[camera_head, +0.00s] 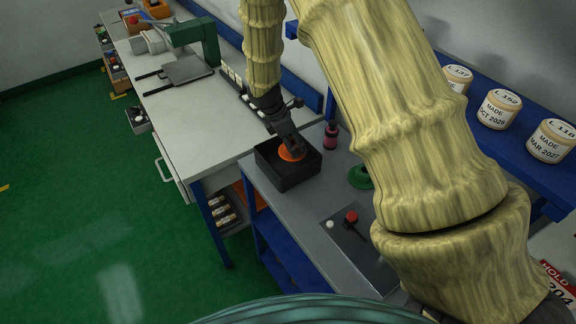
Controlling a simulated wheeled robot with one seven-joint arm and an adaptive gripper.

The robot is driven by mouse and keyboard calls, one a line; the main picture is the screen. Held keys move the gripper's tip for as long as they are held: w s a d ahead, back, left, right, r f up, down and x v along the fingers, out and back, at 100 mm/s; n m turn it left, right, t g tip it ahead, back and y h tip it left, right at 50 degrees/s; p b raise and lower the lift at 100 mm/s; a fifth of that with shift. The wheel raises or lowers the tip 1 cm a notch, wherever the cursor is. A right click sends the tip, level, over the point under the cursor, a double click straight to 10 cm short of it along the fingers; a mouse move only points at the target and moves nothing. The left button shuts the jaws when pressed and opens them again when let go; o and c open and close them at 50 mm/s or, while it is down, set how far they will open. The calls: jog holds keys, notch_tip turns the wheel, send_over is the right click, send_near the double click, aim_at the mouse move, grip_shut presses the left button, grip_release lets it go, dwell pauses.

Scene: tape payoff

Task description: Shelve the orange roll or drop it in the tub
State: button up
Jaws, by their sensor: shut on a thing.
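The orange roll (291,153) is small in the head view, at the mouth of a black open-topped tub (289,180) on the grey bench. My gripper (293,147) points down and is shut on the orange roll, partly covering it. I cannot tell whether the roll touches the tub's floor or hangs above it. A blue shelf (490,135) at the right carries three cream tubs or rolls with labels, "L 137" (458,78), "L 152" (499,110) and "L 118" (551,141).
A dark bottle with a pink band (331,136) stands just behind the tub. A green ring (360,177) lies to its right. A dark panel with a red knob (351,216) is nearer. My arm's thick links hide much of the right side. Green floor is clear at left.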

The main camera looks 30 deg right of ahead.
jog(key=shift+f+b, duration=0.3)
jog(key=shift+f, duration=0.4)
jog(key=o, duration=1.2)
jog(key=shift+o, duration=0.2)
jog(key=shift+r, duration=0.1)
jog(key=v, duration=1.1)
jog(key=shift+a+r, duration=0.25)
jog(key=shift+r, duration=0.1)
jog(key=shift+w, duration=0.15)
